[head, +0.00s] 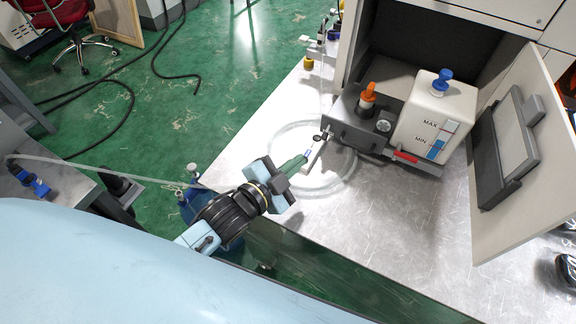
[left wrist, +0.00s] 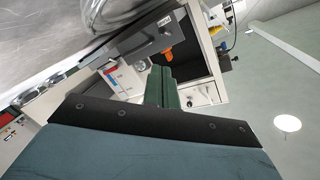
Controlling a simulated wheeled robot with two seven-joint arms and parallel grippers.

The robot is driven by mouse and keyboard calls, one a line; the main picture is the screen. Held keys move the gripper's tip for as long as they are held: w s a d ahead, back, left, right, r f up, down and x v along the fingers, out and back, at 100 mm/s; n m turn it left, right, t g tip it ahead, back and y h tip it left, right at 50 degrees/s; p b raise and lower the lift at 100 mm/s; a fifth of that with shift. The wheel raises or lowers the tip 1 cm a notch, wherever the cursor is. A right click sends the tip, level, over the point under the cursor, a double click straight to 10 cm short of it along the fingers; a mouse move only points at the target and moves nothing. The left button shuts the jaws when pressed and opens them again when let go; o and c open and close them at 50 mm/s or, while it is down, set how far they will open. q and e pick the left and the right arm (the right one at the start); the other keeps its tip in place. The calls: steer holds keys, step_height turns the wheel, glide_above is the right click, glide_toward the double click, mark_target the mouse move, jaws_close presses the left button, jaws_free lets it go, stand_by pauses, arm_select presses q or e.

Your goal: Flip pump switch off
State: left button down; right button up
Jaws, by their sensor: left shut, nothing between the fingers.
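The pump unit is a dark grey box (head: 352,131) with an orange-topped fitting (head: 368,93) and a round dial (head: 383,126). It stands at the mouth of an open cabinet, beside a white tank (head: 433,112) with a blue cap. A small red part (head: 405,157) shows low on its front; I cannot tell whether this is the switch or how it is set. My left gripper (head: 303,158) is shut and empty, in front and to the left of the pump, apparently apart from it. In the left wrist view its green fingers (left wrist: 161,86) point toward the pump (left wrist: 147,40).
A clear coiled hose (head: 340,184) lies on the metal table (head: 400,235) near my gripper. The cabinet door (head: 540,190) stands open at the right. Small bottles stand at the table's far left edge. The table front is mostly clear.

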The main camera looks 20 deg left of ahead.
arm_select(q)
steer(key=shift+v, duration=1.1)
